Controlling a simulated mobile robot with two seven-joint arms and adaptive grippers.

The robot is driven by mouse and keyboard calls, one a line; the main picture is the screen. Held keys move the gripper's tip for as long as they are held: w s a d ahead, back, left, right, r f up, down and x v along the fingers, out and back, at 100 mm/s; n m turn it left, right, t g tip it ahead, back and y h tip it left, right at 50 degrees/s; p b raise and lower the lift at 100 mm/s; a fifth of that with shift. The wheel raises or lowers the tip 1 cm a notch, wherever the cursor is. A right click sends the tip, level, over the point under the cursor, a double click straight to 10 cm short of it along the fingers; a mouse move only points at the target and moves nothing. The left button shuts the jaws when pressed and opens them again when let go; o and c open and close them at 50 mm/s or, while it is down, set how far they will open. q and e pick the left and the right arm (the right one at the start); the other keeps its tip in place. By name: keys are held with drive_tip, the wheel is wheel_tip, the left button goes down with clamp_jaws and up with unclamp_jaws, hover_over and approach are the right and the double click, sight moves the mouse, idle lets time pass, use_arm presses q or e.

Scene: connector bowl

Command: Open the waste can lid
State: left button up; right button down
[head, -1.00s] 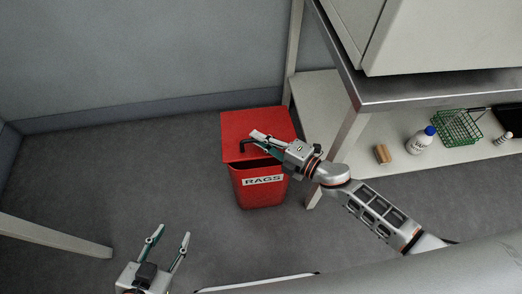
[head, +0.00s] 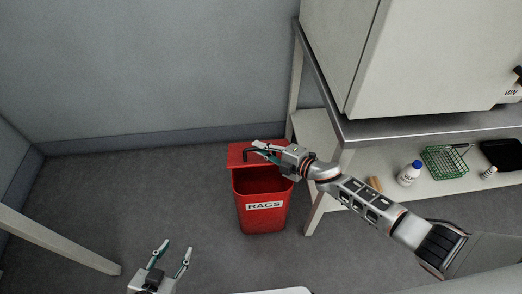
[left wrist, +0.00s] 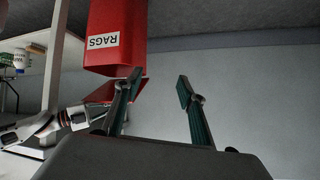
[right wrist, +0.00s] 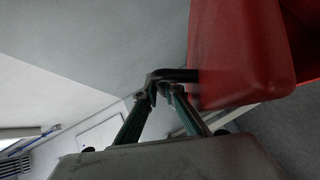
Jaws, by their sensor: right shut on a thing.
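The red waste can (head: 262,215), labelled RAGS, stands on the floor beside the bench. Its red lid (head: 238,153) is tilted up at the back, and the dark opening shows in front of it. A black handle (head: 249,149) sticks out of the lid. My right gripper (head: 258,150) is at the lid, shut on the handle; the right wrist view also shows the handle (right wrist: 172,76) between the fingertips. My left gripper (head: 174,252) is open and empty, low in front and left of the can. The can is upside down in the left wrist view (left wrist: 115,45).
A metal-topped bench (head: 420,126) with a large white cabinet (head: 430,50) stands right of the can. Its lower shelf holds a white bottle (head: 409,175), a green basket (head: 445,162) and a brown block (head: 375,184). The floor left of the can is clear.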

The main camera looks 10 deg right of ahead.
use_arm(q)
drive_tip(key=shift+c, duration=0.5)
drive_tip(key=shift+d, duration=0.15)
drive_tip(key=c, duration=0.6)
drive_tip(key=w+d+m, duration=0.1)
drive_tip(key=d+m, duration=0.1)
drive_tip(key=d, duration=0.2)
drive_tip(key=w+d+f+m+g+h, duration=0.1)
drive_tip(key=w+d+m, duration=0.1)
drive_tip(key=d+m, duration=0.1)
drive_tip(key=w+d+m, duration=0.1)
drive_tip(key=d+m, duration=0.1)
drive_tip(key=d, duration=0.4)
drive_tip(key=shift+w+f+m+g, duration=0.2)
drive_tip(key=shift+w+m+g, duration=0.1)
drive_tip(key=shift+w+m, duration=0.1)
clamp_jaws()
drive_tip(key=m+t+y, duration=0.3)
drive_tip(key=m+t, duration=0.2)
drive_tip(key=m, duration=1.8)
approach(255, 163)
wheel_tip(255, 163, up, 3)
drive_tip(key=x, duration=1)
drive_tip(key=shift+w+f, duration=0.1)
drive_tip(key=shift+f, duration=0.05)
